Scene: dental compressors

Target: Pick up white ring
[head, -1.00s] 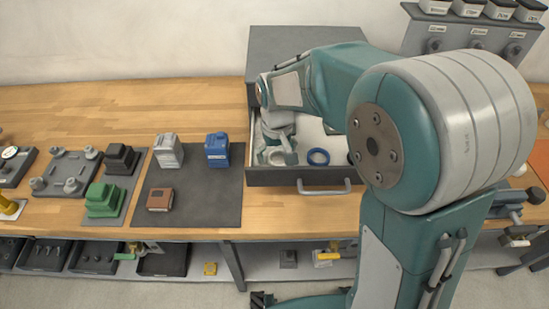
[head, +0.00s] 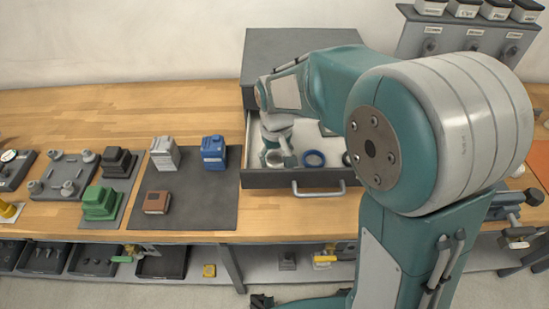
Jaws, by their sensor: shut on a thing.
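The white ring (head: 273,159) is inside the open grey drawer (head: 262,181), at its left side. My gripper (head: 285,160) points down into the drawer and is shut on the white ring. The fingers are small in this view, and my wrist hides part of them. I cannot tell whether the ring still touches the drawer floor.
A dark mat (head: 205,205) to the left holds a grey block (head: 164,155), a blue block (head: 213,153) and a brown block (head: 157,201).

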